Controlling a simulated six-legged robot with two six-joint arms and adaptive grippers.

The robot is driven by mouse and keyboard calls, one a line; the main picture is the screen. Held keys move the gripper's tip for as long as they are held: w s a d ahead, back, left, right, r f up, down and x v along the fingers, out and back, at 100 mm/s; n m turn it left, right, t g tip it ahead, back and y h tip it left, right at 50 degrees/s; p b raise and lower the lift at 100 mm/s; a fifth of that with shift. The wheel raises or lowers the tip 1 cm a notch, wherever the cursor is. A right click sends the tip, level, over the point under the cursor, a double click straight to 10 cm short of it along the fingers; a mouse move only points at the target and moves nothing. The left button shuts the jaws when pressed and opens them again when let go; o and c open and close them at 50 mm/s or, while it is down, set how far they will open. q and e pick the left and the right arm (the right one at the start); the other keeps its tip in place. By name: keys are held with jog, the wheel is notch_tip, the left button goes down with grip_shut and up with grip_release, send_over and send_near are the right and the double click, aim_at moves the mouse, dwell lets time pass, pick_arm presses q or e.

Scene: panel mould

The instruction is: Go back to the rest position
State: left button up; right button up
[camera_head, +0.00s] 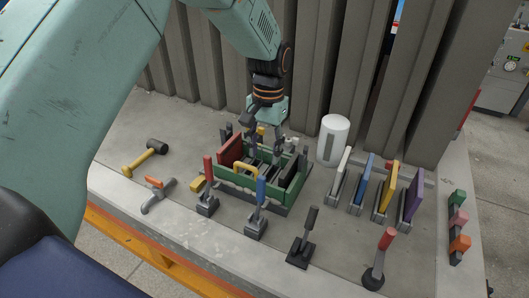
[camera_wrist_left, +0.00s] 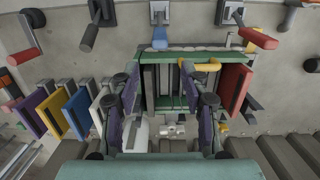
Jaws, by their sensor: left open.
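My left gripper (camera_head: 267,134) hangs over the back part of the green panel mould (camera_head: 284,199) in the head view. In the left wrist view, its two fingers (camera_wrist_left: 168,112) stand wide apart with nothing held between them. The mould also shows there, beyond the fingertips (camera_wrist_left: 185,48). A red panel (camera_head: 231,150) stands at the mould's left end, and a yellow handle (camera_head: 245,168) lies across its front part. Whether a finger touches the mould, I cannot tell. My right gripper is not in view.
Clamps with red (camera_head: 207,168), blue (camera_head: 261,191) and black (camera_head: 312,218) handles stand in front. A white cylinder (camera_head: 333,140) and racked panels, including a purple one (camera_head: 413,199), stand right. A mallet (camera_head: 146,158) lies left. A ribbed wall (camera_head: 345,60) rises behind.

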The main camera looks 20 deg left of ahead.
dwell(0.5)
pick_arm(q)
jog(key=s+f, duration=0.5)
jog(key=f, duration=0.1)
jog(key=s+f, duration=0.5)
jog(key=f, duration=0.1)
jog(key=s+f, duration=0.5)
jog(key=f, duration=0.1)
jog(key=shift+s+d+f, duration=0.2)
jog(key=shift+d, duration=0.05)
jog(key=s+f+t, duration=0.1)
jog(key=s+f, duration=0.2)
jog(key=s, duration=1.8)
notch_tip(320, 180, down, 19)
jog(key=b, duration=1.8)
jog(key=shift+w+d+r+n+b, duration=0.2)
jog(key=shift+w+n+b, duration=0.1)
jog(key=shift+n+b, duration=0.1)
